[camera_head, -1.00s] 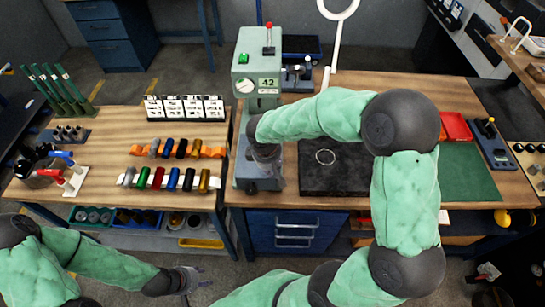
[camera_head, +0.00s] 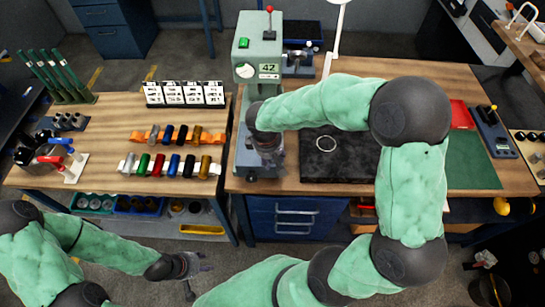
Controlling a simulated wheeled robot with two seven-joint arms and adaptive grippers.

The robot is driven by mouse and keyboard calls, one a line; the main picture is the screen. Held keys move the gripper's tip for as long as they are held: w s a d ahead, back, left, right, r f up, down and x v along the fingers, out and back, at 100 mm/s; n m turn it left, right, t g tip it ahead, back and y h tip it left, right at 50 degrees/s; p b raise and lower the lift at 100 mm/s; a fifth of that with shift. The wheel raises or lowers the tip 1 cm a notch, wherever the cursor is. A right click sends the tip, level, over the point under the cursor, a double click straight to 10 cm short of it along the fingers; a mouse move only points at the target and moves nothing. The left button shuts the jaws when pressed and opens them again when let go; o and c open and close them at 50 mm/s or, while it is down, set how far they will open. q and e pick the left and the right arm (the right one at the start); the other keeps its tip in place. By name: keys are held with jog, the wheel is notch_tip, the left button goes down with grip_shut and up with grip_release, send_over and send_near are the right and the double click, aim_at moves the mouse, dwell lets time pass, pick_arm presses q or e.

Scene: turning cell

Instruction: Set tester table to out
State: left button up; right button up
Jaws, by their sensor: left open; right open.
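The tester (camera_head: 246,72) is a grey-green column machine on the wooden bench, with a red-knobbed lever (camera_head: 269,20) on top, a green button, a dial and a display reading 42. My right gripper (camera_head: 271,160) is at the front of the tester, over its lower part, pointing down. The arm's dark wrist covers the middle of the machine, so the tester's table is largely hidden. Whether the fingers touch anything cannot be told. My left gripper (camera_head: 190,272) is open and empty, low over the floor in front of the left bench.
A black plate (camera_head: 340,165) with a ring mark lies right of the tester. Coloured cylinders (camera_head: 172,166) in rows and white cards (camera_head: 185,94) stand on the left bench. A green mat (camera_head: 474,163) and red tray (camera_head: 460,115) lie at the right.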

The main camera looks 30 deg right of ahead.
notch_tip(320, 180, up, 11)
jog(key=s+a, duration=0.1)
jog(key=a, duration=0.1)
jog(key=shift+r, duration=0.2)
jog(key=shift+f, duration=0.1)
dwell(0.4)
